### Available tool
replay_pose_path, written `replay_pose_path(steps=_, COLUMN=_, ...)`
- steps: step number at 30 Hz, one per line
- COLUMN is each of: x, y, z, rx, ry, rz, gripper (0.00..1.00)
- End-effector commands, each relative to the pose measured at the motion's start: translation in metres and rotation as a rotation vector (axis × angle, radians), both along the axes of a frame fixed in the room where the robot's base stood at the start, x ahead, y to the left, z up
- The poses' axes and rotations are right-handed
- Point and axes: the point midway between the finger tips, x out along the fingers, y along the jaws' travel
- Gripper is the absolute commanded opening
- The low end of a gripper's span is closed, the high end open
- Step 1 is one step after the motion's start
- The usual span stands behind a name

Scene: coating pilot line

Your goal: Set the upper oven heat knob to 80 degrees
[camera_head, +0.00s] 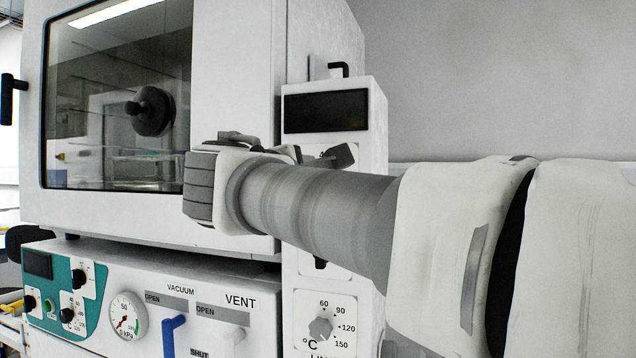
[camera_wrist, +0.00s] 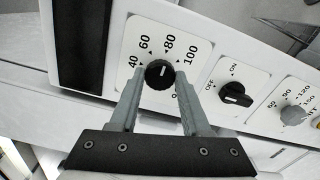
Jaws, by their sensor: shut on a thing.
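The upper heat knob (camera_wrist: 158,72) is round and black with a short white mark, on a white dial plate numbered 40, 60, 80 and 100. In the wrist view its mark leans up and slightly right, roughly towards 80; the exact reading is hard to tell. My gripper (camera_wrist: 158,80) has one grey finger on each side of the knob and is shut on it. In the head view my arm and gripper cover most of this dial on the oven's control column (camera_head: 374,180), so the knob is hidden there.
Below the knob are a black ON/OFF switch (camera_wrist: 235,94) and a grey limit knob (camera_head: 320,327). A dark display (camera_head: 326,111) is above. The oven door window (camera_head: 100,100) is at left. The lower unit has a gauge (camera_head: 127,316) and a blue vacuum lever (camera_head: 172,335).

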Motion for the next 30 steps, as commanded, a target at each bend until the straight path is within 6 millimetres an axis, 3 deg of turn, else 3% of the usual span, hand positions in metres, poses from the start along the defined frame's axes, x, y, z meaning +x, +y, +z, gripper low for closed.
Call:
replay_pose_path(steps=6, x=0.0001, y=0.0002, z=-0.0005, rx=-0.001, ry=0.001, rz=0.000, gripper=0.00)
replay_pose_path(steps=7, x=0.0001, y=0.0002, z=-0.0005, rx=-0.001, ry=0.001, rz=0.000, gripper=0.49)
replay_pose_path(steps=12, x=0.0000, y=0.0001, z=-0.0003, rx=-0.001, ry=0.001, rz=0.000, gripper=0.77)
replay_pose_path(steps=30, x=0.0000, y=-0.0006, z=-0.0001, rx=-0.001, ry=0.000, rz=0.000, gripper=0.77)
